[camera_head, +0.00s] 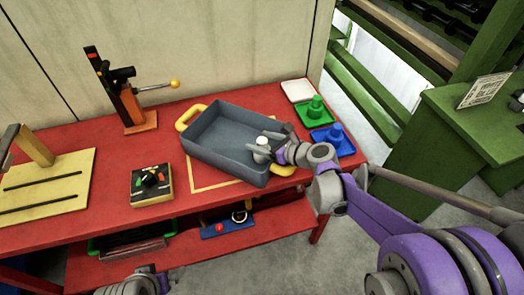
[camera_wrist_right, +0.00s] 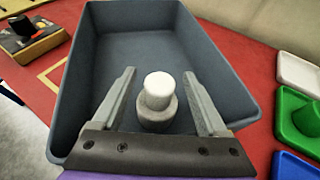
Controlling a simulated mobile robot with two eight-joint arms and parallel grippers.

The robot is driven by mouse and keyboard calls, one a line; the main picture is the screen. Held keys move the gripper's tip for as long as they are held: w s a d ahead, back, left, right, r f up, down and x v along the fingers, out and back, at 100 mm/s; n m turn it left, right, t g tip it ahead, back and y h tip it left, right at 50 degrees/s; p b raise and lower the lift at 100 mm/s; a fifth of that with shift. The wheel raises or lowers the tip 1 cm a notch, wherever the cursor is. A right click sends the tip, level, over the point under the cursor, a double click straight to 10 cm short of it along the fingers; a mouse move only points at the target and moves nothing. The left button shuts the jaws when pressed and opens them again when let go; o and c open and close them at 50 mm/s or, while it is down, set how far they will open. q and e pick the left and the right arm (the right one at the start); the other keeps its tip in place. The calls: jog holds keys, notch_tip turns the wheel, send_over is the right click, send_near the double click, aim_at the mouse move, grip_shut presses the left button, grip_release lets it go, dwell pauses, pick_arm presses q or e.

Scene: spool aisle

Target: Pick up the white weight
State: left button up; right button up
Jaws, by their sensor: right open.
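The white weight (camera_head: 262,143) stands upright inside the grey tray (camera_head: 215,163) on the red table. In the right wrist view the weight (camera_wrist_right: 157,92) has a narrow white top and a wider, greyer-looking lower part. My right gripper (camera_head: 257,140) is open, with its fingers reaching down into the tray. In the wrist view its two fingers (camera_wrist_right: 160,88) stand on either side of the weight, with a visible gap on each side. Part of my left arm's end (camera_head: 135,283) shows at the bottom edge; its jaws are not clear.
A switch box (camera_head: 151,184), a clamp (camera_head: 132,100) and a yellow board (camera_head: 50,190) stand left. The tray walls surround the gripper.

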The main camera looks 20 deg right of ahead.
grip_shut()
dwell(0.4)
